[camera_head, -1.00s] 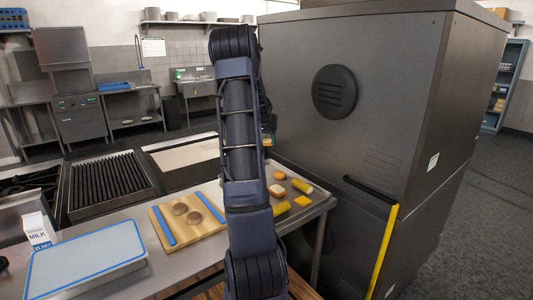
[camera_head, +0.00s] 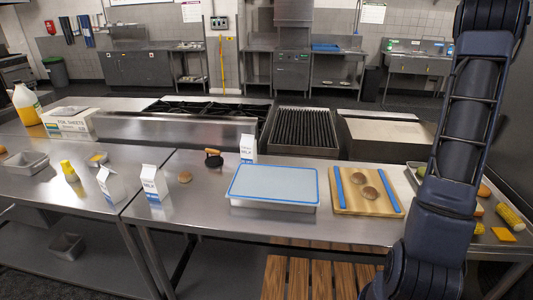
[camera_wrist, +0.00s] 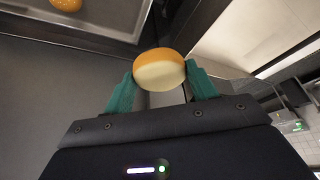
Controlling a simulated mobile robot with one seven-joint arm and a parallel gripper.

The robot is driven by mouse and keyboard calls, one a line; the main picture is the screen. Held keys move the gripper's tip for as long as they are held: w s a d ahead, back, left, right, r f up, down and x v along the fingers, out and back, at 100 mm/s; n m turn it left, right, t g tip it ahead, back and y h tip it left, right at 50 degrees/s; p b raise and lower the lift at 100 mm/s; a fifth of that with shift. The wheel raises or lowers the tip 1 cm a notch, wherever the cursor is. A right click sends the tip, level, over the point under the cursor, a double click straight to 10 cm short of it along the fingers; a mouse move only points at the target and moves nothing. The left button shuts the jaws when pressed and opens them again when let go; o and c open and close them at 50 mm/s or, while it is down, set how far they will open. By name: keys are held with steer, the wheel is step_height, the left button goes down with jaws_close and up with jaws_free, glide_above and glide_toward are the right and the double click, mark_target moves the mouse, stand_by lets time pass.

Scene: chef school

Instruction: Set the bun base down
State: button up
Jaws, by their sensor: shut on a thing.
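In the wrist view, my gripper (camera_wrist: 160,88) has its teal fingers shut on the bun base (camera_wrist: 160,72), a round piece with an orange-brown crust and a pale face. It is held between the fingertips, in the air as far as I can tell. In the head view my arm runs up the right side, and the gripper and held bun are not visible there. A wooden board (camera_head: 343,205) with two blue strips lies on the steel counter (camera_head: 260,225). Two brown round patties (camera_head: 359,177) (camera_head: 370,194) lie on it between the strips.
A blue-rimmed white lidded box (camera_head: 272,186) stands left of the board.

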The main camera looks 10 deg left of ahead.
steer(key=w+a+n, duration=0.2)
steer(key=w+a, duration=0.4)
steer(key=a, duration=0.4)
steer(key=w+a+n+t+y, duration=0.1)
steer(key=w+a, duration=0.5)
steer(key=a, duration=0.3)
steer(key=w+a+n, duration=0.2)
steer(key=w+a, duration=0.4)
steer(key=a, duration=0.4)
steer(key=w+a+n+y, duration=0.1)
steer(key=w+a+n, duration=0.1)
steer(key=a, duration=1.4)
steer(key=w+a+n+y, duration=0.1)
steer(key=a+n, duration=0.1)
steer(key=a, duration=1.5)
steer(key=n+y, duration=0.3)
steer(key=n, duration=0.5)
glide_above(185, 159)
steer(key=s, duration=0.2)
steer(key=f, duration=1.4)
steer(key=d+f, duration=0.1)
steer(key=f, duration=0.5)
steer(key=shift+w+f, duration=0.25)
steer(key=shift+w, duration=0.05)
